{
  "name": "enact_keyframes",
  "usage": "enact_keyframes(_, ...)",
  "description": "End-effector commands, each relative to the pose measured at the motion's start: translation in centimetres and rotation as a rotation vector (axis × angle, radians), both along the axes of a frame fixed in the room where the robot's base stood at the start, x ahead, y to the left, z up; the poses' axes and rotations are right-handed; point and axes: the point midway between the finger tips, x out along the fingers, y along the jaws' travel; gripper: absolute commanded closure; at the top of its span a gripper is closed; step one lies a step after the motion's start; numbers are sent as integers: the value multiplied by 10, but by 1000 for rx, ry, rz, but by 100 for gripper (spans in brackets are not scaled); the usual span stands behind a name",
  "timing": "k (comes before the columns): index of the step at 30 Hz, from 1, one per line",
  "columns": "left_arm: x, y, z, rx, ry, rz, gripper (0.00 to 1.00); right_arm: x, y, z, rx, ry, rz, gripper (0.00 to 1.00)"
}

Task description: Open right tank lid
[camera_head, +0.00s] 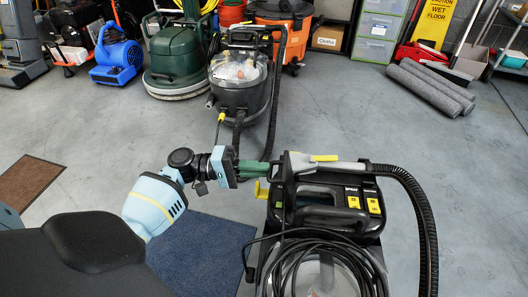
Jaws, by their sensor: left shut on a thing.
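A black spray-and-vacuum machine (328,205) with yellow switches stands at the right of centre, close to me. A grey hand tool (335,167) with a ribbed black hose lies across its top. A pale tank part (312,277) shows below, partly hidden by coiled black cable; I cannot make out a separate tank lid. My left gripper (258,168) reaches in from the left, its green fingers at the machine's upper left corner. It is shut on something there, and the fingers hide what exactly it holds. A yellow tab (262,189) sits just below the fingers. My right gripper is not in view.
A blue mat (205,255) lies left of the machine and a brown mat (28,183) lies at the far left. Another vacuum (240,85), a green floor machine (175,55) and a blue blower (118,58) stand behind. Rolled grey mats (430,88) lie at back right. The floor between is clear.

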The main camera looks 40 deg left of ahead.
Motion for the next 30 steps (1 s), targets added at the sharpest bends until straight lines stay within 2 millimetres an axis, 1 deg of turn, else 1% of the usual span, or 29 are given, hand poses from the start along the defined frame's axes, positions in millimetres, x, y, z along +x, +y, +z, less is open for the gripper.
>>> enact_keyframes(1, -3, -4, -16, 12, 29, -5, 100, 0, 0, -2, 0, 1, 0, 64)
enact_keyframes(18, -5, -4, -18, 8, 30, -7, 100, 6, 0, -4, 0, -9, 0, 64)
enact_keyframes(19, -5, -4, -18, 7, 31, -7, 86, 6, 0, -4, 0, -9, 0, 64)
enact_keyframes(23, -4, -4, -18, 8, 29, -6, 69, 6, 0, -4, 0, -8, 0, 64)
enact_keyframes(24, -4, -3, -17, 9, 28, -6, 68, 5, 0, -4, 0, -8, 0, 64)
enact_keyframes(30, -3, -2, -14, 9, 21, -5, 68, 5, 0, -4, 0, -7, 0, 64)
